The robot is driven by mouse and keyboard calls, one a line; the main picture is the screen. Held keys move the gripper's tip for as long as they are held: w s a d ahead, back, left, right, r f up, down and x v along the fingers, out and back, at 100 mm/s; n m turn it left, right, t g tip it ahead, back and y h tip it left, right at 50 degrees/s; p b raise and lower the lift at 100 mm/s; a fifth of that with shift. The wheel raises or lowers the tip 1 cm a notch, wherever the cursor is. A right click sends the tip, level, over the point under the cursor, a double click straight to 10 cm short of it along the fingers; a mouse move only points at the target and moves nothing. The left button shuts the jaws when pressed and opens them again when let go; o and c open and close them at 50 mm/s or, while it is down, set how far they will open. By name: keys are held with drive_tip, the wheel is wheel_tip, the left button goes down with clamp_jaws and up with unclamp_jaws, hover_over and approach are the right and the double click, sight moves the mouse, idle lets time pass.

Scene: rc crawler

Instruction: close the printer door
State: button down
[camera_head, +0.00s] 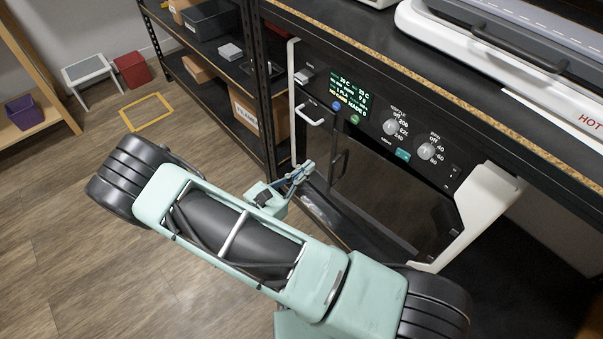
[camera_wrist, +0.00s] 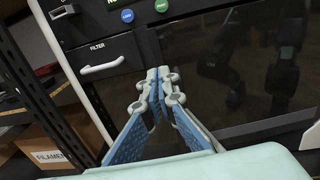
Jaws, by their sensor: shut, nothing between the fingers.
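The printer door (camera_head: 385,195) is a dark, glossy panel in the front of the printer, below the control panel. It also shows in the wrist view (camera_wrist: 225,85), with reflections on its surface. A dark upright handle (camera_head: 339,163) shows near its left side in the head view. I cannot tell whether a gap is left at its edge. My gripper (camera_head: 302,171) is at the lower left of the printer front, its fingers pointing toward it. In the wrist view my gripper (camera_wrist: 158,74) has its fingertips together, empty, in front of the door's left edge. Contact cannot be made out.
A white filter handle (camera_head: 311,115) sticks out left of the door. Knobs (camera_head: 391,126) and a lit display (camera_head: 348,92) are above it. A dark shelf rack with a cardboard box (camera_head: 245,109) stands to the left. Wooden floor (camera_head: 60,260) is open at left.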

sight(335, 142)
drive_tip(key=b+x, duration=0.2)
drive_tip(key=x, duration=0.7)
drive_tip(key=shift+w+d, duration=0.15)
drive_tip(key=shift+d, duration=0.1)
drive_tip(key=shift+w+d, duration=0.1)
drive_tip(key=shift+m+g+h, duration=0.8)
drive_tip(key=shift+g, duration=0.1)
drive_tip(key=x, duration=0.4)
drive_tip(key=shift+w+d+b, duration=0.1)
drive_tip(key=shift+w+b, duration=0.2)
drive_tip(key=shift+w, duration=0.25)
drive_tip(key=shift+w+d+r, duration=0.1)
drive_tip(key=shift+w+d, duration=0.05)
drive_tip(key=shift+d, duration=0.1)
